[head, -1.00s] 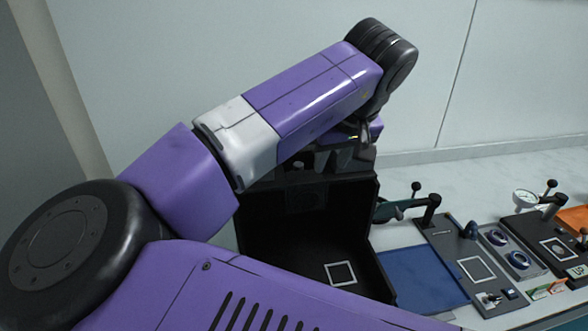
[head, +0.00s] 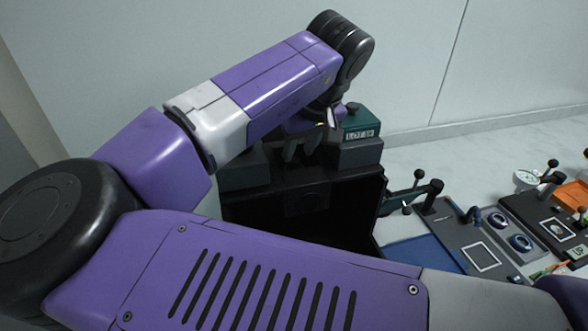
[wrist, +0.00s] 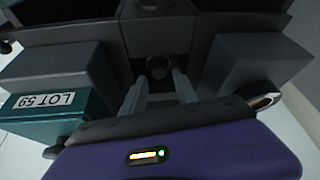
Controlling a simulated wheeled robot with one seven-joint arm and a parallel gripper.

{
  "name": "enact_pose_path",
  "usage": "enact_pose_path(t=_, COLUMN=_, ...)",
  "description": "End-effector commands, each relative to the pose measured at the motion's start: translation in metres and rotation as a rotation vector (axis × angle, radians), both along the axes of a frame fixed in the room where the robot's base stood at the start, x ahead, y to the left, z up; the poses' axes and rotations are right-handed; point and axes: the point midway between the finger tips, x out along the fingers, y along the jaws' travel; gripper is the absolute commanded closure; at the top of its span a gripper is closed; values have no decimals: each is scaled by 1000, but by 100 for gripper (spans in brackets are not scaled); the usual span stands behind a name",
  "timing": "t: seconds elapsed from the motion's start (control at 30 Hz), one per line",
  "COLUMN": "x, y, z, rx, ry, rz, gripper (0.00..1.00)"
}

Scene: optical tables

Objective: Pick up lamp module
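My gripper (wrist: 158,82) is open in the wrist view, its two pale grey fingers apart with a gap between them. A small dark round piece (wrist: 157,67), possibly part of the lamp module, sits in a recess just beyond the fingertips. I cannot tell whether the fingers reach around it. In the head view my gripper (head: 301,150) points down over the back top of a black open-fronted housing (head: 345,205). The lamp module cannot be made out for certain in the head view; my arm and fingers cover that spot.
Grey blocks flank the fingers closely, left (wrist: 62,72) and right (wrist: 258,70). A teal box (wrist: 60,118) labelled LOT 59 adjoins one. To the right in the head view lie a blue mat (head: 425,255), a lever fixture (head: 470,235) and a dial gauge (head: 527,178).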

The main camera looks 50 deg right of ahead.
Motion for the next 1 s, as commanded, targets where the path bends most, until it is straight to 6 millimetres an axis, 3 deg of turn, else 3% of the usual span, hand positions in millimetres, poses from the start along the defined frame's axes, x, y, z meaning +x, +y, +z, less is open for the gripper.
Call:
enact_pose_path(t=0.3, x=14, y=-7, z=-36, rx=1, ry=1, rz=0, gripper=64)
enact_pose_path(t=0.57, x=15, y=-8, z=-39, rx=-1, ry=-1, rz=0, gripper=64)
enact_pose_path(t=0.77, x=15, y=-8, z=-38, rx=0, ry=-1, rz=0, gripper=100)
enact_pose_path(t=1.0, x=15, y=-8, z=-38, rx=-1, ry=-1, rz=0, gripper=100)
